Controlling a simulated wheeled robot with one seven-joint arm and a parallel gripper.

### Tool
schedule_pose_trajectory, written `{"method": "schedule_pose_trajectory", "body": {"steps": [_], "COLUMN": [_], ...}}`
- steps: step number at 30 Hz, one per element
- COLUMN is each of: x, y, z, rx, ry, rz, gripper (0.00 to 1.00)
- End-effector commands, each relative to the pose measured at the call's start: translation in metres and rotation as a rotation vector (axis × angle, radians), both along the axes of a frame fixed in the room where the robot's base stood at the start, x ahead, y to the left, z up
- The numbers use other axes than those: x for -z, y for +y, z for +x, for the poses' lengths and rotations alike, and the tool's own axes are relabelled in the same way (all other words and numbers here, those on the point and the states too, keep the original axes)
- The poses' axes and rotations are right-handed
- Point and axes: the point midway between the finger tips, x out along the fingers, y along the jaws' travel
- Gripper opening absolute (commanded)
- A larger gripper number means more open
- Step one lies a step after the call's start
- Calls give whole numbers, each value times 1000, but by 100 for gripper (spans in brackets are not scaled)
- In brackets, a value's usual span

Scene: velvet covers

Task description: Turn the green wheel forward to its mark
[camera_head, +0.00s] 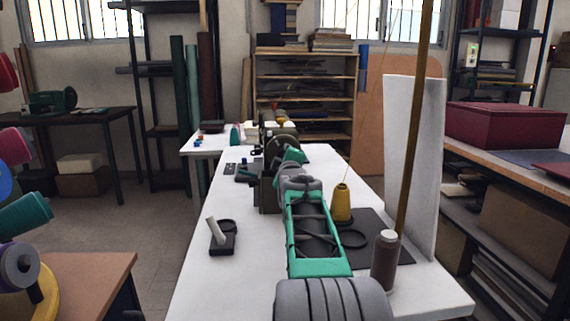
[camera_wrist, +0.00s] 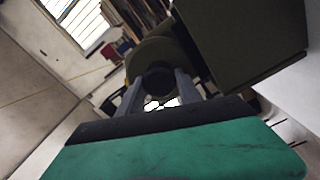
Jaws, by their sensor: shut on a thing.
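The green wheel (camera_wrist: 150,49) is a dark olive disc at the end of an olive sewing machine (camera_wrist: 245,40) in the wrist view. My gripper (camera_wrist: 158,84) is at the wheel's face, one finger on each side of its dark round middle, and is shut on it. The exact contact is in shadow. I cannot make out the mark on the wheel.
A tall white panel (camera_head: 412,160) and a wooden pole (camera_head: 413,120) stand on the right. The table's left front is clear.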

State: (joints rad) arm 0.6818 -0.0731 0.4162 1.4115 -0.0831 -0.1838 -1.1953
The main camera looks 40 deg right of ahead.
Motion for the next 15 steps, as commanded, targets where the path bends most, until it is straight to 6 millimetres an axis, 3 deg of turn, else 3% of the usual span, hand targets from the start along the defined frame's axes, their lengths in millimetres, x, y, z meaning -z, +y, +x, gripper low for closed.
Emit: {"method": "schedule_pose_trajectory", "body": {"steps": [15], "x": [2], "y": [0], "z": [0], "rx": [1], "ry": [81], "rz": [-114], "gripper": [1]}}
